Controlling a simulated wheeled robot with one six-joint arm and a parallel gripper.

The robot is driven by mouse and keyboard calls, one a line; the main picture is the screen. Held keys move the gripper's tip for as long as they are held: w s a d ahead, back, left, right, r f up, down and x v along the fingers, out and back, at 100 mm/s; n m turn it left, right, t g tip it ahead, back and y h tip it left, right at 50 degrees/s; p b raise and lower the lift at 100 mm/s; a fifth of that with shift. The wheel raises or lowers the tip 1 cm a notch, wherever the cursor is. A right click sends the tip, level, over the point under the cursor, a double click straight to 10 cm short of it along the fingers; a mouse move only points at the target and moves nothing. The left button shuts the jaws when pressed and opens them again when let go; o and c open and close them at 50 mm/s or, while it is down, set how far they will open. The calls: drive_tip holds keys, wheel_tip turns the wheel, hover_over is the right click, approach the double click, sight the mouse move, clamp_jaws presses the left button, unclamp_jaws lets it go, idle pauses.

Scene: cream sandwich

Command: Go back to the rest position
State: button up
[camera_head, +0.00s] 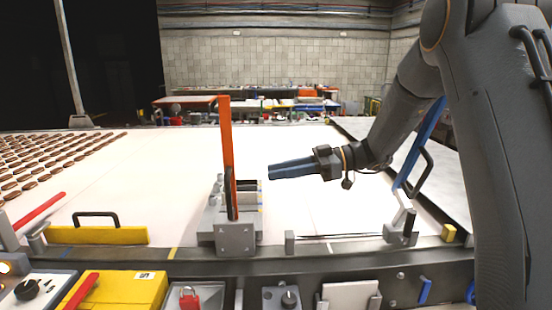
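My gripper (271,172) is at the middle of the head view, held above the white conveyor belt (330,190). Its blue fingers point left and lie close together. I cannot tell from this side whether a gap lies between them, and I see nothing held. The fingertips are a little to the right of an upright orange bar (227,150) and appear close to it. My arm comes in from the right side of the picture.
A grey metal fixture (236,235) carries the orange bar at the belt's near edge. Rows of brown round biscuits (50,160) lie on the belt at left. A yellow block (97,235) sits front left.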

drive_tip(key=s+d+f+m+g+h+b, duration=0.1)
drive_tip(key=s+d+f+m+h, duration=0.1)
drive_tip(key=s+f+m+h, duration=0.4)
drive_tip(key=s+d+f+m+g+h+b, duration=0.1)
drive_tip(key=s+d+f+m+h+b, duration=0.15)
drive_tip(key=s+f, duration=0.5)
drive_tip(key=s+d+f+m+t+h+b, duration=0.2)
drive_tip(key=s+d+f+m+h, duration=0.5)
drive_tip(key=s+d, duration=0.5)
wheel_tip(320, 180, down, 2)
drive_tip(key=d+m, duration=0.1)
drive_tip(key=m, duration=0.2)
drive_tip(key=shift+s+d+f+t+b, duration=0.25)
drive_tip(key=shift+s+d+t+b, duration=0.05)
drive_tip(key=shift+t, duration=0.1)
